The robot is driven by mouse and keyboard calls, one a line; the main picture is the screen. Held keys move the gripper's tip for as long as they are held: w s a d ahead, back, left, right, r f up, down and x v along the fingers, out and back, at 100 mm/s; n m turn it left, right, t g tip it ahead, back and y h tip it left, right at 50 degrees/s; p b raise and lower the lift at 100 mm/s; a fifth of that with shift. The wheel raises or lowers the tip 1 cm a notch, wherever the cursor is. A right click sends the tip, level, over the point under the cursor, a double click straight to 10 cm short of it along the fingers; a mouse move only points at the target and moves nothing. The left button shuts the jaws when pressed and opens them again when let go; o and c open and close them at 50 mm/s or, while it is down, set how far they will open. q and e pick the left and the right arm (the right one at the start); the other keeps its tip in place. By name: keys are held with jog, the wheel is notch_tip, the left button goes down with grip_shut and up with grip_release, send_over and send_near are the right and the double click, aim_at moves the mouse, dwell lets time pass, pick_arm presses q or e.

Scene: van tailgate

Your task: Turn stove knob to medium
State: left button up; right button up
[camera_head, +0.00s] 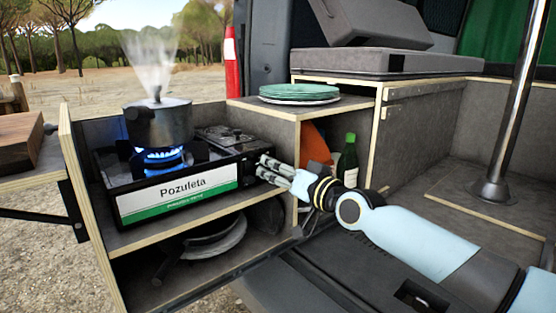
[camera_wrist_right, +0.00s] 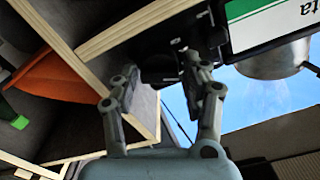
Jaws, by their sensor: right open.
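A black camping stove (camera_head: 109,178) with a white and green "Pozuleta" front panel stands on the pull-out shelf. Its blue flame (camera_head: 162,160) burns under a steaming grey pot (camera_head: 160,123). My right gripper (camera_head: 263,169) is open at the stove's right end, with its fingers pointing at the dark control panel. In the right wrist view the open fingers (camera_wrist_right: 162,70) stand on either side of the dark knob area (camera_wrist_right: 158,68). The knob's setting cannot be read, and contact cannot be told. The stove panel (camera_wrist_right: 265,14) and pot (camera_wrist_right: 270,64) also show there. My left gripper is out of view.
Green plates (camera_head: 299,92) sit on the counter right of the stove. Below them stand an orange item (camera_head: 315,143) and a green bottle (camera_head: 348,160). Pans (camera_head: 215,238) lie on the lower shelf. A wooden board (camera_head: 18,142) is at the far left.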

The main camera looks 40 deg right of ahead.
notch_tip(320, 180, up, 10)
dwell(0.6)
jog(key=shift+o, duration=0.3)
jog(key=shift+o, duration=1)
jog(key=shift+a+r+n, duration=0.15)
jog(key=shift+r+n, duration=0.05)
jog(key=shift+n, duration=0.4)
pick_arm(q)
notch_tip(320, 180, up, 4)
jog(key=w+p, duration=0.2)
jog(key=p, duration=0.2)
pick_arm(e)
jog(key=s+d+f+n, duration=0.1)
jog(key=s+f+n, duration=0.1)
jog(key=s+f, duration=0.85)
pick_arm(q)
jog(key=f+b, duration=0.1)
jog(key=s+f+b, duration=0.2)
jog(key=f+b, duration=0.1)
pick_arm(e)
jog(key=w, duration=1)
jog(key=shift+w+a, duration=0.15)
jog(key=shift+a, duration=0.25)
